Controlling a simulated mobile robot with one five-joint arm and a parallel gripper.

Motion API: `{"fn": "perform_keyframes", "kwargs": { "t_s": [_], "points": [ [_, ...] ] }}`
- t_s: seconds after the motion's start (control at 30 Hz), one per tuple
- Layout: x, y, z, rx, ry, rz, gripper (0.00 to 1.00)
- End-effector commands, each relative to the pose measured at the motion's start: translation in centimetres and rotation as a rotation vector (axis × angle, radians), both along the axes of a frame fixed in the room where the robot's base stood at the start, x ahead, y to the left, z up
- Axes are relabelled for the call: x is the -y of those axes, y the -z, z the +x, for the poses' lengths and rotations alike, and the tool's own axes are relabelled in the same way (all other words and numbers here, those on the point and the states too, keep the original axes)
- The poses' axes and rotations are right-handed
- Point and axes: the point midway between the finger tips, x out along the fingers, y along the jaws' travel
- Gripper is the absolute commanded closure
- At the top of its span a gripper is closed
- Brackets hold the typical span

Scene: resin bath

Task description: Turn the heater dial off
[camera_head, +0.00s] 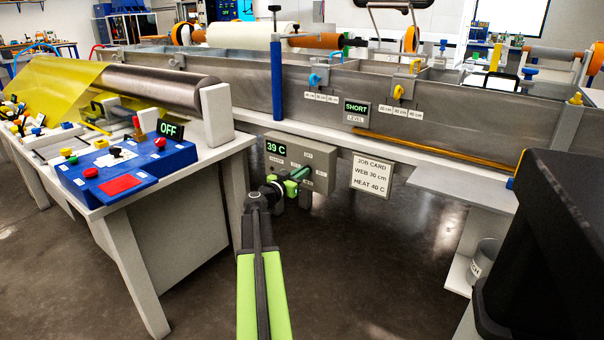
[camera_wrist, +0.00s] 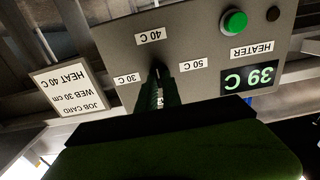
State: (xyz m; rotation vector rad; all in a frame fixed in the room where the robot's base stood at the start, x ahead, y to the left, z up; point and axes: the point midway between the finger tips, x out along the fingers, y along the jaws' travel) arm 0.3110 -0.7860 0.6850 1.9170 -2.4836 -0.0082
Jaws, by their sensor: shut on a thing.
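The grey heater panel (camera_head: 322,168) hangs under the long metal bath, with a green-lit display (camera_head: 275,148) reading 39 C. It fills the upper part of the wrist view, upside down, with labels 30 C, 40 C (camera_wrist: 150,37) and 50 C around the dial. A round green button or lamp (camera_wrist: 235,22) sits near the HEATER label. My gripper (camera_head: 302,174) reaches the panel front and is shut on the dark heater dial (camera_wrist: 161,72). The fingers cover most of the dial, so its pointing direction cannot be told.
The job card (camera_head: 371,175) reading HEAT 40 C hangs right of the panel. A white table (camera_head: 218,150) with a blue control box (camera_head: 120,172) stands at left. A grey shelf (camera_head: 463,187) and a black block (camera_head: 560,235) are at right. The floor between is clear.

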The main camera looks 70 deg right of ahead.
Motion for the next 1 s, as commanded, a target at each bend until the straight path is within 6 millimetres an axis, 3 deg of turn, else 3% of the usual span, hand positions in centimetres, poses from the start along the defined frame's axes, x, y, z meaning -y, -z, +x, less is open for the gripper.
{"fn": "perform_keyframes", "kwargs": {
  "t_s": [0.47,1.0],
  "points": [
    [-0.23,0.06,0.01,-0.125,0.004,0.034,1.00],
    [-0.18,0.16,0.15,-0.600,0.006,0.160,1.00]
  ]
}}
